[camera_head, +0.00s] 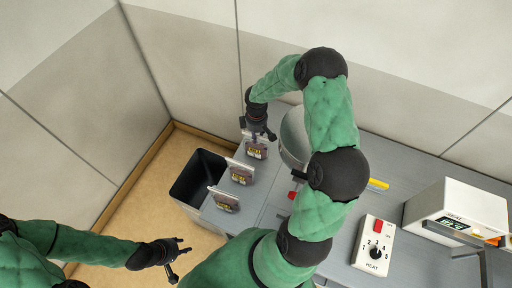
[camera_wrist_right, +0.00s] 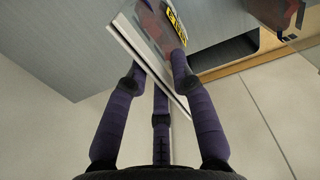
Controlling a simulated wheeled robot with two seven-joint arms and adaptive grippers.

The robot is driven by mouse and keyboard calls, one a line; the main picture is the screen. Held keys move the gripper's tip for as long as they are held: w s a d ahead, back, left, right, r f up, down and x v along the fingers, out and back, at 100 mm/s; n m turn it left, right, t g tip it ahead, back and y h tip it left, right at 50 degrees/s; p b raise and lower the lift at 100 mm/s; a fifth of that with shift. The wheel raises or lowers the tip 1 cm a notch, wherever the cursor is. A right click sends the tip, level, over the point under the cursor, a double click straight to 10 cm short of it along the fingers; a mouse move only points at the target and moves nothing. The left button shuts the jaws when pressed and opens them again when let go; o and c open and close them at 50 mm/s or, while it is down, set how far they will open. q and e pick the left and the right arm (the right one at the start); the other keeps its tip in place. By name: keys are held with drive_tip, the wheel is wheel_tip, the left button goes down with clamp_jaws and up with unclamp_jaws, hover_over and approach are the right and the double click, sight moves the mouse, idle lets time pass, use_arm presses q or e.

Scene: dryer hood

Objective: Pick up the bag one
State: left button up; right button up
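Three small upright bags with dark, yellow-marked labels stand in a row on the grey counter: a far bag (camera_head: 256,151), a middle bag (camera_head: 240,173) and a near bag (camera_head: 223,200). I cannot tell which is bag one. My right gripper (camera_head: 262,132) is at the far bag's top. In the right wrist view its purple fingers (camera_wrist_right: 160,70) are on both sides of a pale-edged bag (camera_wrist_right: 150,38); whether they press on it is unclear. My left gripper (camera_head: 182,257) is open and empty, low at the left, apart from the bags.
A black bin (camera_head: 190,178) stands on the floor left of the bags. A rounded silver hood (camera_head: 294,137) is close right of my right gripper, partly behind my arm. A heat control box (camera_head: 374,246) and a white device (camera_head: 456,210) are at the right. Walls are behind.

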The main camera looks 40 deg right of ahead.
clamp_jaws()
wheel_tip(320, 180, up, 10)
drive_tip(key=shift+b, duration=0.35)
drive_tip(key=shift+r, duration=0.1)
idle(0.9)
